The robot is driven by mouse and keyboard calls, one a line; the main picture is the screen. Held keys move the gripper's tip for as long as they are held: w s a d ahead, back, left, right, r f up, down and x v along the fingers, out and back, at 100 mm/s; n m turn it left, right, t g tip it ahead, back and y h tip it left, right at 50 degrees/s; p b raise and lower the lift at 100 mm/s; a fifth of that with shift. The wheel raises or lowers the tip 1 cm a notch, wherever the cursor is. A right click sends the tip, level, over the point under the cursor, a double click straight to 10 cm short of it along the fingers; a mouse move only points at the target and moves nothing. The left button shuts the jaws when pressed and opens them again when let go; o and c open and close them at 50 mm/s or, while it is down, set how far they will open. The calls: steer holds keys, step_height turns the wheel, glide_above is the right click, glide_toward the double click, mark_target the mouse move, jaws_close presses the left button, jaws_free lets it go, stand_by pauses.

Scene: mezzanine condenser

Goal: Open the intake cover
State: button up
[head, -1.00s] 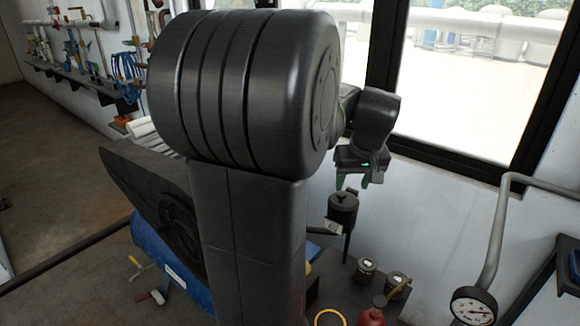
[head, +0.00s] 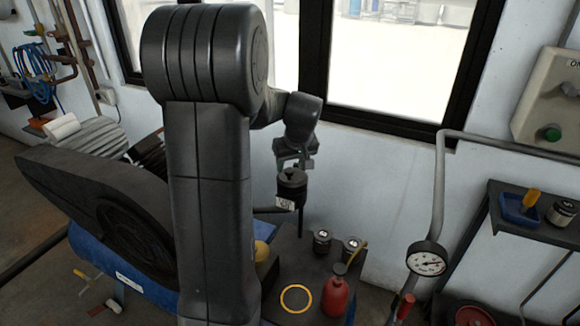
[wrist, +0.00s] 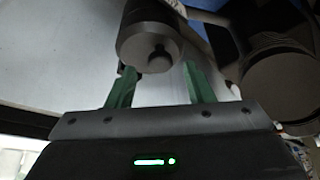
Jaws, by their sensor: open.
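The intake cover appears to be the dark round cap with a small knob (head: 291,173) on top of a black canister with a white label (head: 291,190). My gripper (head: 291,160) hangs just above or behind this cap in the head view, and its fingertips are hard to make out there. In the wrist view, my gripper (wrist: 160,74) is open, with its two green fingers apart. A grey round cap with a knob (wrist: 158,60) shows just beyond and between them. I cannot tell whether the fingers touch it; nothing is held.
A dark bench top holds two small jars (head: 322,242), a red bottle (head: 336,294) and a yellow ring (head: 295,298). A pipe with a gauge (head: 427,259) stands to the right. A wall with windows is behind my gripper. A shelf (head: 500,225) is at the right.

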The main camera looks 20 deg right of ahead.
steer(key=shift+x, duration=1)
jaws_close()
steer(key=shift+r, duration=0.1)
